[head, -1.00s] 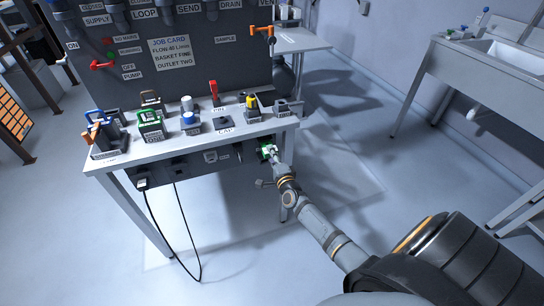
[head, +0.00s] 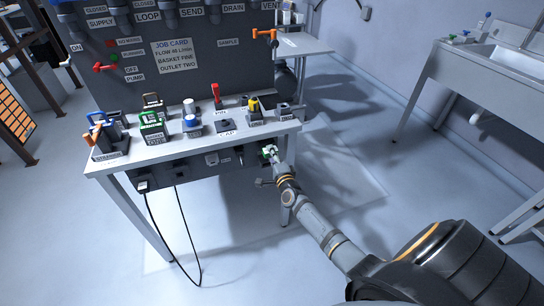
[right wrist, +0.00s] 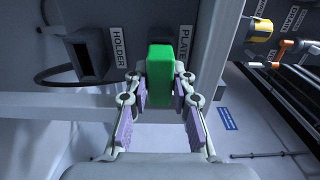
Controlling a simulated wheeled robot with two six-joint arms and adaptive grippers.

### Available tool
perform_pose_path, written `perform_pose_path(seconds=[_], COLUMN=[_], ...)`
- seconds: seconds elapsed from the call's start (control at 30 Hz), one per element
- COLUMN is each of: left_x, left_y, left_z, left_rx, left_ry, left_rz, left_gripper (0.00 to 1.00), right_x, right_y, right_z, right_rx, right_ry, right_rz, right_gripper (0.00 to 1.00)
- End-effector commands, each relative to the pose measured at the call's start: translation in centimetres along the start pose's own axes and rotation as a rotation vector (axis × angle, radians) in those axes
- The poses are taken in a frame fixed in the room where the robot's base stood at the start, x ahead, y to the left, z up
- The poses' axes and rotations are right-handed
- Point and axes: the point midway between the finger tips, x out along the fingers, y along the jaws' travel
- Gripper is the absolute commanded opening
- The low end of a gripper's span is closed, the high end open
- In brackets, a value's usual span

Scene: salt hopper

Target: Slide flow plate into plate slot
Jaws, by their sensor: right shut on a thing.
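My right gripper (right wrist: 161,90) is shut on a green block (right wrist: 160,73), which looks like the grip of the flow plate. In the head view the same gripper (head: 271,154) is at the bench's front panel, near its right end, with a little green showing between the fingers. The block's far end is against or close to the panel beside a label reading "PLAT...". The block hides whatever is behind it, so I cannot see the plate slot or how far the plate is in. My left gripper is not in view.
A dark socket (right wrist: 88,59) labelled HOLDER is left of the block. The bench top (head: 215,142) above carries several small parts, including a yellow-topped one (head: 253,104) and a red-handled one (head: 216,94). A black cable (head: 188,230) hangs in front.

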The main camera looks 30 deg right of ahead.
Motion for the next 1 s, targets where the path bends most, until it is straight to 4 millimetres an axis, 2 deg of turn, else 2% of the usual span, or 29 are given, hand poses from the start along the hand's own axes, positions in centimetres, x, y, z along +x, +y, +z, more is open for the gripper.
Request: perform_pose_path(seconds=[0.63, 0.67, 0.7, 0.83, 1.0], left_x=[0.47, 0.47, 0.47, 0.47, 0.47], left_y=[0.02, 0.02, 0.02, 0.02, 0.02], left_z=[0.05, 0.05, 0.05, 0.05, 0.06], left_rx=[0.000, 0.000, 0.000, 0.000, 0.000], left_ry=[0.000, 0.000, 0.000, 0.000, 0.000], left_rz=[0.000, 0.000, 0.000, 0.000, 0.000], left_gripper=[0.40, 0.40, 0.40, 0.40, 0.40], right_x=[1.06, 1.06, 1.06, 1.05, 1.05], right_y=[-0.06, -0.06, -0.05, -0.05, -0.04], right_z=[-0.02, -0.02, -0.02, -0.01, -0.01], right_rx=[0.000, 0.000, 0.000, 0.000, 0.000], right_ry=[0.000, 0.000, 0.000, 0.000, 0.000], right_rz=[-0.001, -0.001, -0.001, -0.001, -0.001], right_gripper=[0.00, 0.28, 0.33, 0.50, 0.50])
